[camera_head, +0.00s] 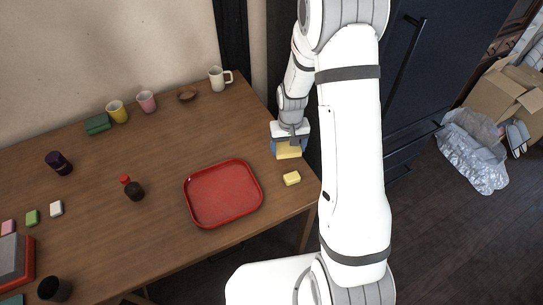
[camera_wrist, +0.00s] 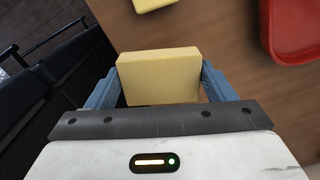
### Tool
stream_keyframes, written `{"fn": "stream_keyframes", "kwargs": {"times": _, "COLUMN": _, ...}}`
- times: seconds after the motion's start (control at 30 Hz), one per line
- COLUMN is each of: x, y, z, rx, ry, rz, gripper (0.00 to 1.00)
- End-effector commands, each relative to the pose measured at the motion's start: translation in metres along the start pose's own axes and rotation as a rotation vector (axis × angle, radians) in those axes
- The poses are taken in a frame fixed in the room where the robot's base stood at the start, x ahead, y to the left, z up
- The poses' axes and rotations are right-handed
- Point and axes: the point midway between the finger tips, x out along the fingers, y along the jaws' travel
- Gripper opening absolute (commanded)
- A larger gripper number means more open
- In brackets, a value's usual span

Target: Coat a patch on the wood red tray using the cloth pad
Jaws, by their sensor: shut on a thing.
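The red tray (camera_head: 224,194) lies flat on the wooden table near its front right part; its corner also shows at the upper right of the wrist view (camera_wrist: 292,30). My gripper (camera_head: 288,143) is at the table's right edge, to the right of and behind the tray. It is shut on a yellow block-shaped pad (camera_wrist: 160,77), held between the two blue fingers. In the head view the held pad (camera_head: 288,150) shows below the fingers. A smaller yellow block (camera_head: 292,178) lies on the table between the tray and the right edge.
A dark bottle with a red cap (camera_head: 133,188) stands left of the tray. Cups (camera_head: 147,101), a white mug (camera_head: 219,79), a brown bowl (camera_head: 187,93) and a green block (camera_head: 98,124) line the back. A dark cabinet (camera_head: 405,80) stands right of the table. The table behind the tray is clear.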

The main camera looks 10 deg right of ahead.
Motion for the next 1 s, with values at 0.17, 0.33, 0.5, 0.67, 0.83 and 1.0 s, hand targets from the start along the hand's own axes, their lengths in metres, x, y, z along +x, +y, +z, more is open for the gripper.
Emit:
{"fn": "stream_keyframes", "kwargs": {"times": 0.17, "x": 0.0, "y": 0.0, "z": 0.0, "rx": 0.0, "ry": 0.0, "rz": 0.0, "gripper": 0.58}}
{"fn": "stream_keyframes", "kwargs": {"times": 0.33, "x": 0.0, "y": -0.0001, "z": 0.0, "rx": 0.0, "ry": 0.0, "rz": 0.0, "gripper": 0.58}}
{"fn": "stream_keyframes", "kwargs": {"times": 0.5, "x": 0.0, "y": -0.0001, "z": 0.0, "rx": 0.0, "ry": 0.0, "rz": 0.0, "gripper": 0.58}}
{"fn": "stream_keyframes", "kwargs": {"times": 0.67, "x": 0.0, "y": -0.003, "z": 0.0, "rx": -0.006, "ry": 0.0, "rz": 0.0, "gripper": 0.58}}
{"fn": "stream_keyframes", "kwargs": {"times": 0.83, "x": 0.0, "y": -0.0055, "z": 0.0, "rx": -0.01, "ry": 0.0, "rz": 0.0, "gripper": 0.58}}
{"fn": "stream_keyframes", "kwargs": {"times": 1.0, "x": 0.0, "y": -0.0045, "z": 0.0, "rx": -0.007, "ry": 0.0, "rz": 0.0, "gripper": 0.58}}
